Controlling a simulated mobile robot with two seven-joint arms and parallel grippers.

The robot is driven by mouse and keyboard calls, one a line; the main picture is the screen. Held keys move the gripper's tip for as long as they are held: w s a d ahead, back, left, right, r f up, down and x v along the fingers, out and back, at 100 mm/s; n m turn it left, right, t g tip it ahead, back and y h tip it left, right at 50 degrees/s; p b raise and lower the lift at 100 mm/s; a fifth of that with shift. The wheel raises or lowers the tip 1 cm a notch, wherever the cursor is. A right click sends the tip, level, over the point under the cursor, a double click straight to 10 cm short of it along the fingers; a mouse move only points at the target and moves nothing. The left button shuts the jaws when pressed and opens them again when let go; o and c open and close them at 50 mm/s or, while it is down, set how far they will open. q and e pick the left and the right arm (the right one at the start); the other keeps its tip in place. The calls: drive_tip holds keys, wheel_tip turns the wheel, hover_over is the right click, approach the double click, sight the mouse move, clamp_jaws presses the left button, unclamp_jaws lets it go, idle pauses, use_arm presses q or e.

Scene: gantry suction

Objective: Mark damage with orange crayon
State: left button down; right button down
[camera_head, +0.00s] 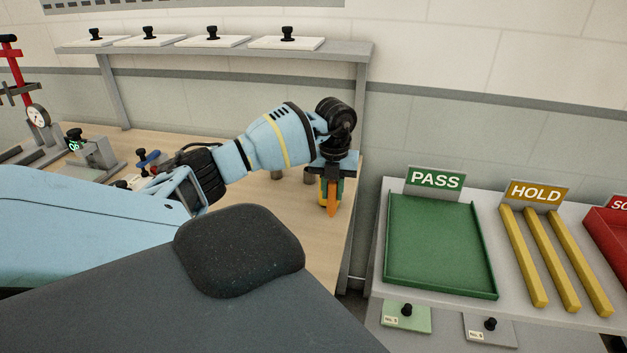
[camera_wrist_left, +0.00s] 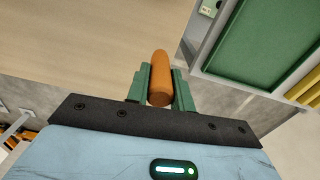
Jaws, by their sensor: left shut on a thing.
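My left gripper (camera_head: 332,185) points down over the right end of the wooden workbench. It is shut on the orange crayon (camera_head: 332,197), which hangs roughly upright from the jaws. In the left wrist view the crayon (camera_wrist_left: 160,78) sits between the two green fingers of the left gripper (camera_wrist_left: 159,88). I cannot tell whether the crayon tip touches the bench. No damage mark shows clearly in either view. My right gripper is not in view.
Right of the bench stand a green PASS tray (camera_head: 440,245), a HOLD rack with yellow bars (camera_head: 541,258) and a red tray (camera_head: 610,235). A shelf (camera_head: 230,50) with several black-knobbed plates is behind. A gauge stand (camera_head: 38,118) is at left.

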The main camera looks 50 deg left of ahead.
use_arm(q)
drive_tip(key=s+d+n, duration=0.4)
drive_tip(key=d+n, duration=0.9)
drive_tip(key=d, duration=0.1)
drive_tip(key=s+d+n, duration=0.4)
drive_tip(key=d+n, duration=1)
drive_tip(key=shift+f+n, duration=0.15)
drive_tip(key=shift+n, duration=0.15)
drive_tip(key=shift+s, duration=0.1)
